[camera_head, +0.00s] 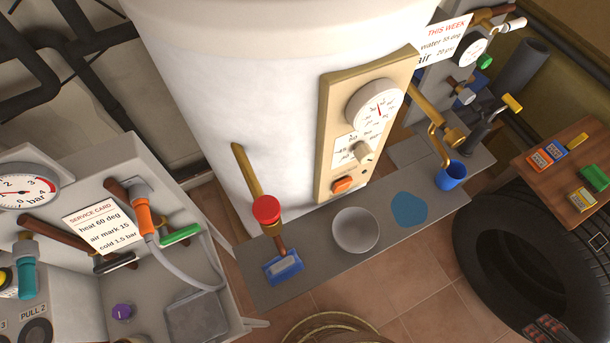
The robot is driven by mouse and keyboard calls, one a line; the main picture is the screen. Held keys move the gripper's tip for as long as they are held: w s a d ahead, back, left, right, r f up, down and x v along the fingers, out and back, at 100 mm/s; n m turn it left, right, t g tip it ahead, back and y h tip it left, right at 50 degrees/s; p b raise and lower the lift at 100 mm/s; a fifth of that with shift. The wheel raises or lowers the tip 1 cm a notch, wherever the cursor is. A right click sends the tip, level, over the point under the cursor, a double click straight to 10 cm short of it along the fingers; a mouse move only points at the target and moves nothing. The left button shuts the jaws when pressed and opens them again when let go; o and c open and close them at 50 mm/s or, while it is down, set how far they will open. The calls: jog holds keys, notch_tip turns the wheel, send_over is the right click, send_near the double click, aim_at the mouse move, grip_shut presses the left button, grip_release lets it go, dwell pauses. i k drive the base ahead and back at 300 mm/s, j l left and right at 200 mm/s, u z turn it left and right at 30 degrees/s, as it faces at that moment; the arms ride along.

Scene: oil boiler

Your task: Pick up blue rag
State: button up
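A blue rag (409,209) lies flat on the grey shelf (318,271) in front of the white boiler tank. It has a rounded, uneven outline, and its whole upper face shows. It lies just right of a light grey bowl (355,230) and to the left of a blue cup (451,176). Nothing covers the rag.
A pipe with a red valve (266,209) stands above a small blue rectangular item (283,267) on the shelf's left. A curved brass pipe (437,140) hangs near the cup. A tyre (495,265) and a wooden board (560,180) are right.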

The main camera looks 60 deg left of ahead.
aim_at(280, 269)
jog(key=u, duration=2.8)
jog(key=z, duration=0.95)
jog(key=k+j+u, duration=0.1)
jog(key=j+u, duration=0.45)
jog(key=u, duration=0.45)
jog(key=l+u, duration=0.2)
jog(key=u, duration=0.25)
jog(key=k+l+u, duration=0.1)
jog(key=u, duration=0.35)
jog(key=k+l+u, duration=0.1)
jog(key=l+u, duration=0.15)
jog(key=u, duration=0.25)
jog(key=k+l+u, duration=0.1)
jog(key=u, duration=0.35)
jog(key=k+l+u, duration=0.2)
jog(key=k, duration=0.3)
jog(key=k+l+u, duration=0.15)
jog(key=k, duration=0.3)
